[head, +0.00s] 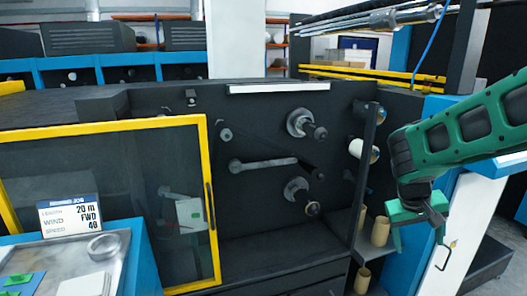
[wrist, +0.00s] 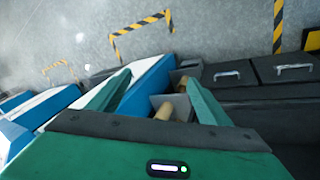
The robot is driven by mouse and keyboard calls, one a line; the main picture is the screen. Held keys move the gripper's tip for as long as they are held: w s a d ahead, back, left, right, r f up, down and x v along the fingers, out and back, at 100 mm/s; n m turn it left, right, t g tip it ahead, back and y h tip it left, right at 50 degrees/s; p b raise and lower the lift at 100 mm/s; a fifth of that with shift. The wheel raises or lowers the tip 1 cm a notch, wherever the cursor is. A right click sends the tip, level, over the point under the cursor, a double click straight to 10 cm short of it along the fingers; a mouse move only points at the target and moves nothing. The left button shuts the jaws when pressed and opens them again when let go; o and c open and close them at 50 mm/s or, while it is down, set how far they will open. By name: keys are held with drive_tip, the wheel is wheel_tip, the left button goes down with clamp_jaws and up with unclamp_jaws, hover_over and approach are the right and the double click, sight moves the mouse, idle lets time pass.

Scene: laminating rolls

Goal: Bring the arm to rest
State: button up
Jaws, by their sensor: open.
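My green arm (head: 460,128) reaches in from the right side of the head view. My gripper (head: 418,238) hangs from its end, pointing down, in front of the machine's right side. In the wrist view my gripper (wrist: 158,82) has its two green fingers spread apart with nothing held between them. Brown cardboard cores (wrist: 164,111) and a grey holder show beyond and below the fingers. I cannot tell the exact distance from the fingers to the cores.
The black machine (head: 262,215) has spindles (head: 306,124) and a yellow-framed clear door (head: 208,200) on its left. Cores (head: 380,231) stand on a side shelf close to my gripper. A job sign (head: 70,215) stands on the blue-edged bench at lower left. Grey floor lies at right.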

drive_tip(key=s+r+m+g+y, duration=0.1)
drive_tip(key=s+m+y, duration=0.3)
drive_tip(key=s, duration=2.1)
drive_tip(key=shift+s+d+r+m+g+y, duration=0.2)
drive_tip(key=shift+r+m+g+y, duration=0.1)
drive_tip(key=shift+r+y, duration=0.15)
drive_tip(key=shift+w+f, duration=0.25)
drive_tip(key=shift+w, duration=0.4)
drive_tip(key=shift+c, duration=0.6)
